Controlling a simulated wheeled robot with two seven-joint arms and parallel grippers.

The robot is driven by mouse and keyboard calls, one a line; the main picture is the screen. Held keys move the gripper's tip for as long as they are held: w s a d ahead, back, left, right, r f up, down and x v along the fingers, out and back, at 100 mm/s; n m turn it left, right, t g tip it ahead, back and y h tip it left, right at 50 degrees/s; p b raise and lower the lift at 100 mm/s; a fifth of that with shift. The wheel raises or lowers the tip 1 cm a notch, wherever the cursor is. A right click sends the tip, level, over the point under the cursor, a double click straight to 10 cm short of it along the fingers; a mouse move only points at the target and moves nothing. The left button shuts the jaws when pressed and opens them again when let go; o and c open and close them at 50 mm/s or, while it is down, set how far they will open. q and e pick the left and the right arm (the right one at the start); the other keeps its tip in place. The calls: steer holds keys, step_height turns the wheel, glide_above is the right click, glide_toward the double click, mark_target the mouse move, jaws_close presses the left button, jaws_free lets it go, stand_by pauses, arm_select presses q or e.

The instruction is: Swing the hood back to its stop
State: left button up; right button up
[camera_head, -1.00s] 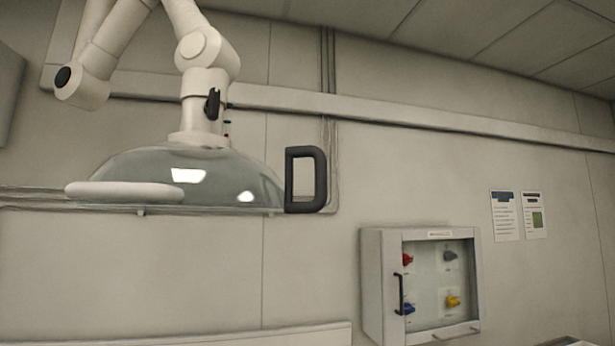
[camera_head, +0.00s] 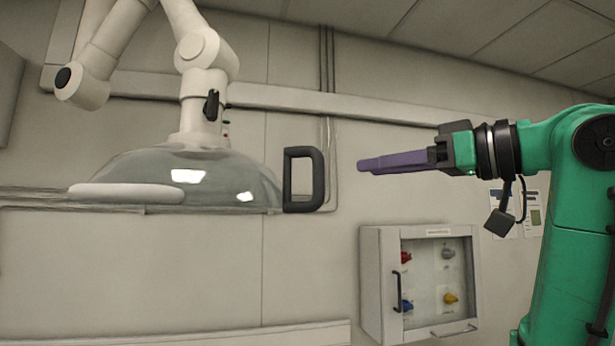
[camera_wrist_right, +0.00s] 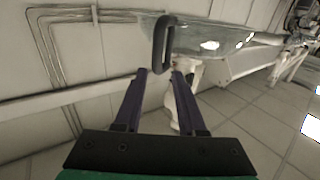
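The hood (camera_head: 225,178) is a clear dome hanging from a white jointed arm (camera_head: 205,90) at the left of the head view. A black D-shaped handle (camera_head: 318,180) stands upright on its right edge. My right gripper (camera_head: 362,165) points left toward the handle, with a gap between them. In the right wrist view the purple fingers of my right gripper (camera_wrist_right: 160,75) are spread apart and empty. The handle (camera_wrist_right: 160,48) shows just beyond the fingertips, between them in the picture, and the dome (camera_wrist_right: 215,38) lies to its right. My left gripper is not in view.
A wall cabinet (camera_head: 371,285) with a clear front and coloured valve knobs hangs below my right arm. Two posted sheets (camera_head: 535,215) are partly behind my arm. A long rail (camera_head: 375,110) runs along the wall. The space between handle and fingertips is free.

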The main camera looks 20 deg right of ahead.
mark_target(323, 174)
steer(key=p+x, duration=0.6)
steer(key=x, duration=0.8)
steer(key=shift+w+d+r, duration=0.15)
steer(key=shift+w+a+f, duration=0.3)
steer(key=shift+w, duration=0.35)
jaws_close()
